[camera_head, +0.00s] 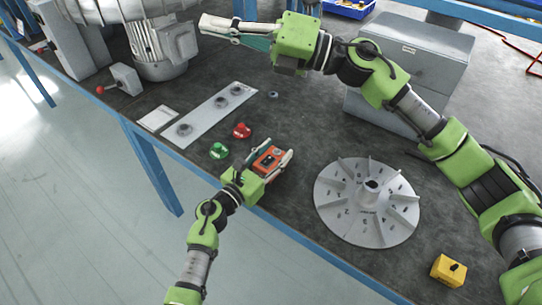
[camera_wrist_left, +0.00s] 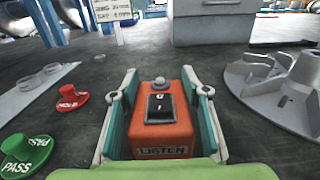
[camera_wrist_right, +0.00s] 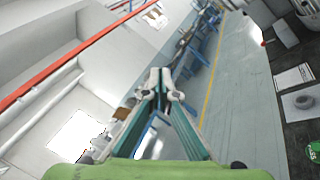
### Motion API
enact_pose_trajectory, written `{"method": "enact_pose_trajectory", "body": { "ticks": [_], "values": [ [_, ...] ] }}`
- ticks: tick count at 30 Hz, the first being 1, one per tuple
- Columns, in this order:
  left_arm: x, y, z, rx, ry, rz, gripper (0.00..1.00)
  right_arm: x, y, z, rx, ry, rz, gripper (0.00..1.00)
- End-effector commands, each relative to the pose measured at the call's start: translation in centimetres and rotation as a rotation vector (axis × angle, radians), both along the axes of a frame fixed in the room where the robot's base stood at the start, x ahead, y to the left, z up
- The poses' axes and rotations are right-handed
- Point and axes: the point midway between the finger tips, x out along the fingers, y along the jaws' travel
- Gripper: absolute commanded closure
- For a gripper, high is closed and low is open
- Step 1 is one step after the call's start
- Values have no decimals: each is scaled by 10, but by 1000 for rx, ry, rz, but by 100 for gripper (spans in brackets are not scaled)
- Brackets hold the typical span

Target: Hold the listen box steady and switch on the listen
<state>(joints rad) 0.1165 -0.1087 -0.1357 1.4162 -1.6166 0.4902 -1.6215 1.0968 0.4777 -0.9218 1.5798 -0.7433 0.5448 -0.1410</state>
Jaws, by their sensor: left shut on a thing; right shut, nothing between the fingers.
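The orange listen box (camera_head: 268,159) stands on the bench near its front edge. In the left wrist view it (camera_wrist_left: 164,143) shows its LISTEN label, a black rocker switch (camera_wrist_left: 159,106) and a small grey dome behind it. The dome looks unlit; I cannot tell the switch's position. My left gripper (camera_head: 278,160) is shut on the listen box, one finger along each side. My right gripper (camera_head: 204,26) is shut and empty, up at the back left, well away from the box. In the right wrist view its fingertips (camera_wrist_right: 160,88) meet, and the listen box is out of sight.
Red HOLD (camera_head: 241,130) and green PASS (camera_head: 219,151) pieces lie left of the box. A finned grey disc (camera_head: 345,218) lies to its right, with a yellow box (camera_head: 448,270) beyond. A grey case (camera_head: 425,52) and a blower motor (camera_head: 163,50) stand farther back.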

Motion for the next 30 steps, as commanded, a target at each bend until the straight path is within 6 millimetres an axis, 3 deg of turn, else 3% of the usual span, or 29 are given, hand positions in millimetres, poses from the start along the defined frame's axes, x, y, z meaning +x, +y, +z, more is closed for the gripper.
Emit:
{"method": "enact_pose_trajectory", "body": {
  "ticks": [3, 6, 11, 15, 20, 23, 26, 30],
  "values": [
    [0, 0, -1, 1, 1, -1, 83, 27, -26, 37, 214, 177, -93, 100],
    [0, 0, -1, 1, 1, -1, 83, 54, -55, 54, 375, 346, -174, 100],
    [0, 0, -1, 1, 1, -1, 83, 98, -102, 50, 583, 647, -308, 100],
    [0, 0, -1, 1, 1, -1, 83, 126, -137, 18, 709, 939, -423, 100],
    [0, 0, -1, 1, 1, -1, 83, 138, -161, -43, 779, 1291, -550, 100],
    [0, 0, -1, 1, 1, -1, 83, 130, -168, -88, 775, 1516, -625, 100],
    [0, 0, -1, 1, 1, -1, 83, 109, -168, -132, 732, 1742, -695, 100],
    [0, 0, -1, 1, 1, -1, 83, 64, -164, -184, 614, 2020, -778, 100]
  ]
}}
